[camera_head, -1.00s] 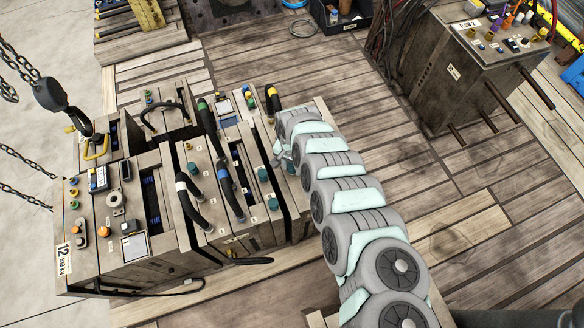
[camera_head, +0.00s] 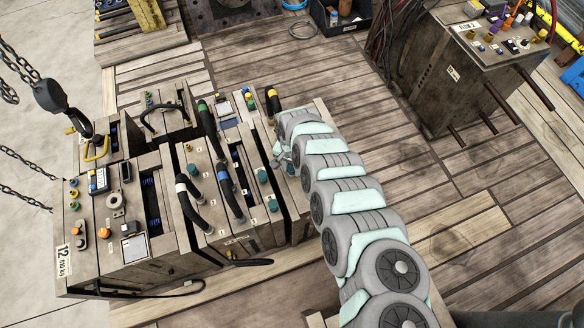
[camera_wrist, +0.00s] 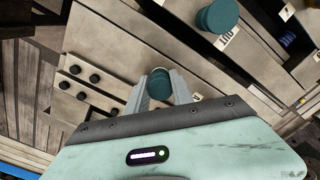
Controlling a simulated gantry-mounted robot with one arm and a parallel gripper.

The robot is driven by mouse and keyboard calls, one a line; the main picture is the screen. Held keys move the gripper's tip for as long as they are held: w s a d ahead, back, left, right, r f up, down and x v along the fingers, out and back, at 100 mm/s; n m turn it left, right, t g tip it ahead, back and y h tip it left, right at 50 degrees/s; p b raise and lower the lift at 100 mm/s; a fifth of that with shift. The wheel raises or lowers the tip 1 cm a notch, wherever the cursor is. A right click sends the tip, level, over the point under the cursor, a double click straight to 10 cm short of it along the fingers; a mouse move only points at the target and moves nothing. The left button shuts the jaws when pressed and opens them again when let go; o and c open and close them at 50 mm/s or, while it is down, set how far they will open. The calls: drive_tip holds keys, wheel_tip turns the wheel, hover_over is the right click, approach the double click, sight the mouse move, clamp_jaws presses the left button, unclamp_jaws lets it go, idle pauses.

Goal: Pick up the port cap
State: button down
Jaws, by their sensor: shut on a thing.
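In the wrist view, my gripper (camera_wrist: 160,78) is shut on a round teal port cap (camera_wrist: 160,86), with one finger on each side of it. I cannot tell whether the cap touches the mould block behind it. In the head view, my arm hides most of the gripper and the held cap beside the right end of the mould blocks. More teal caps (camera_head: 262,175) stand on the block tops in the head view.
Mould blocks (camera_head: 115,262) with black hoses (camera_head: 188,200) and connectors fill the left. A hook (camera_head: 52,97) on a chain hangs at far left. A machine box (camera_head: 450,70) with protruding rods stands at upper right. The plank floor between is mostly clear.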

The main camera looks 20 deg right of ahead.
sight(292, 167)
wheel_tip(292, 167, up, 20)
drive_tip(key=p, duration=0.6)
drive_tip(key=shift+p, duration=0.3)
idle(0.4)
idle(0.4)
drive_tip(key=w+a+r+n, duration=0.5)
drive_tip(key=a+r, duration=0.5)
drive_tip(key=r, duration=0.3)
drive_tip(key=w+a+r+n, duration=0.5)
drive_tip(key=a+r, duration=0.5)
drive_tip(key=r, duration=0.2)
wheel_tip(292, 167, up, 28)
drive_tip(key=d+p, duration=0.1)
drive_tip(key=p, duration=2.8)
drive_tip(key=shift+r+m, duration=0.25)
drive_tip(key=shift+m, duration=0.05)
